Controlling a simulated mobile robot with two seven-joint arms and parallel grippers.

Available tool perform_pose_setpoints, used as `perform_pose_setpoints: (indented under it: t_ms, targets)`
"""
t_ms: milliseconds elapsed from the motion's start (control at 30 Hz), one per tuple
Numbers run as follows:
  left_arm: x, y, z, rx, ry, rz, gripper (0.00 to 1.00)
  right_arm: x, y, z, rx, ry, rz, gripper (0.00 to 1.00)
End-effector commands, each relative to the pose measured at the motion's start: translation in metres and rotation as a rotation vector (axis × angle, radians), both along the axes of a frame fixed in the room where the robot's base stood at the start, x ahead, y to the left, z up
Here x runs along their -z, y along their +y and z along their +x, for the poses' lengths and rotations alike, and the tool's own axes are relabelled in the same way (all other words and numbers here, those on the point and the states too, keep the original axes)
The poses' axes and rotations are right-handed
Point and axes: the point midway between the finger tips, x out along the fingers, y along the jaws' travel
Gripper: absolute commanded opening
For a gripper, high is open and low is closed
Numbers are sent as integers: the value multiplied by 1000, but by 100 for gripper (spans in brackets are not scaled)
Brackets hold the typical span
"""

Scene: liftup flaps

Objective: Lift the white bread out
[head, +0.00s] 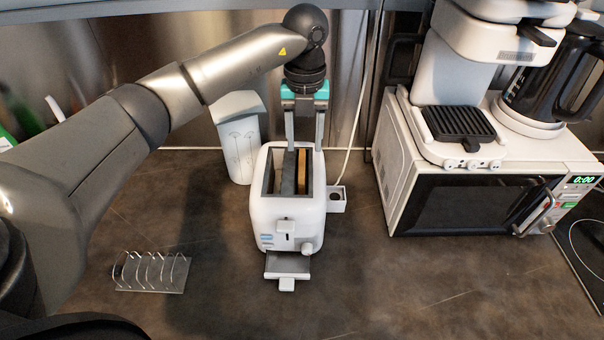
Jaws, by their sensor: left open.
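A white toaster (287,215) stands on the dark counter, with two slots in its top. In its right slot a tan slice of bread (304,173) shows only as a narrow top edge; the rest is hidden inside. I see no clear bread in the left slot. My left gripper (304,147) points down at the back end of the toaster, its two fingers apart on either side of the line of the right slot. It holds nothing, and I cannot tell how far above the toaster its tips are. My right gripper is out of view.
A wire toast rack (151,272) stands at the front left. A white container (238,140) is behind the toaster. A microwave (465,200) with a coffee machine (455,60) on top stands at the right. The counter in front is clear.

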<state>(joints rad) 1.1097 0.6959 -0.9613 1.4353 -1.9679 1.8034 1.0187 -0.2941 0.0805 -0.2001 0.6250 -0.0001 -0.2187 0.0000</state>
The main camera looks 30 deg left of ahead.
Motion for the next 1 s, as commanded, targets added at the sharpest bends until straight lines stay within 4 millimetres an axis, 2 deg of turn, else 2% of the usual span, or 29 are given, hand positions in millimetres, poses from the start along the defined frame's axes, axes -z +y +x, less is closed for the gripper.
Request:
perform_pose_setpoints:
  t_ms: [133,233,567,1000]
  targets:
    - [21,3,-9,0,4,0,52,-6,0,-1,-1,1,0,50]
    - [34,2,-7,-1,2,0,52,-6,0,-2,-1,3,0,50]
    - [41,2,-7,1,0,0,52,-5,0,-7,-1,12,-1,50]
    - [40,2,-7,0,0,-1,3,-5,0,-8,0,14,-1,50]
